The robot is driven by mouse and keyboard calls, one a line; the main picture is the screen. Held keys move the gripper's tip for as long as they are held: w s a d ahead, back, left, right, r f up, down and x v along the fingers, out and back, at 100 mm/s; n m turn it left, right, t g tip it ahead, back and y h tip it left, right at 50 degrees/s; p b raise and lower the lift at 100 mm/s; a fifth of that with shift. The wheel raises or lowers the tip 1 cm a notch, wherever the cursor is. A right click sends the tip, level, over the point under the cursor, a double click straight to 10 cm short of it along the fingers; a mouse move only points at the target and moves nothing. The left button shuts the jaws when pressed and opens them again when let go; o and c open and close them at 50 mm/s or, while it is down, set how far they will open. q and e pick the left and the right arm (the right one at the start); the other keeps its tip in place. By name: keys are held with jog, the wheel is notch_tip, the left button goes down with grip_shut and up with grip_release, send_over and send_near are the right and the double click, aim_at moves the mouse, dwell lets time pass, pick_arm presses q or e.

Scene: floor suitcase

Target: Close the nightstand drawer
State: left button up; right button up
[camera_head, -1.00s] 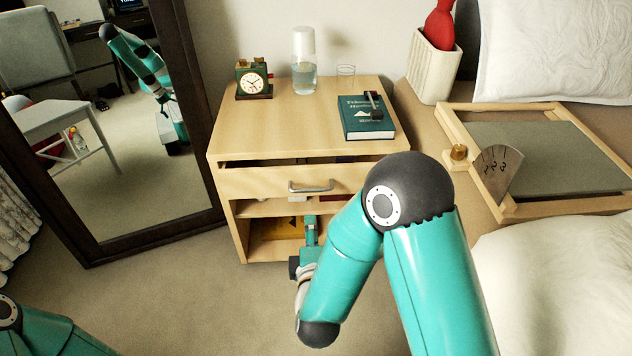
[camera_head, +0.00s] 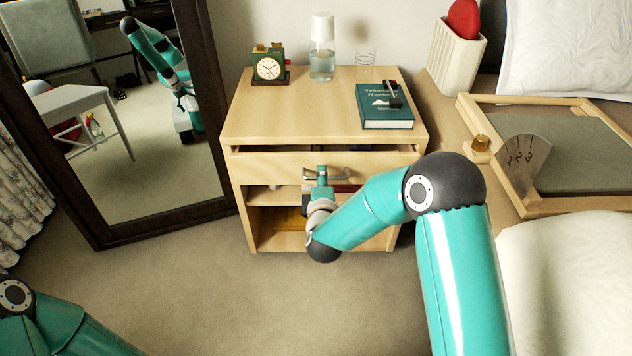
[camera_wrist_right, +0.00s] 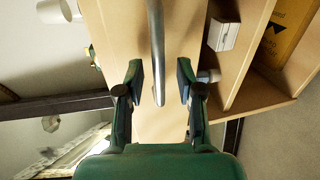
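The nightstand (camera_head: 300,105) is pale wood, and its drawer (camera_head: 270,167) stands slightly out, with a dark gap below the top. The drawer's metal handle (camera_head: 341,174) is partly covered by my right gripper (camera_head: 321,172) in the head view. In the right wrist view the handle (camera_wrist_right: 156,40) is a bar running down between the two fingertips of my right gripper (camera_wrist_right: 159,80). The fingers are open, with visible space on both sides of the bar. My left arm shows at the lower left of the head view; its gripper is out of view.
On the nightstand top are a clock (camera_head: 269,67), a bottle (camera_head: 321,50), a glass (camera_head: 366,64) and a green book (camera_head: 386,106). A mirror (camera_head: 215,110) stands left, the bed (camera_head: 560,260) right. Open shelves lie below the drawer. Carpet in front is clear.

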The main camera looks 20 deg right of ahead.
jog(key=shift+w+d+f, duration=0.1)
jog(key=shift+w+d, duration=0.1)
jog(key=shift+w, duration=0.45)
grip_shut()
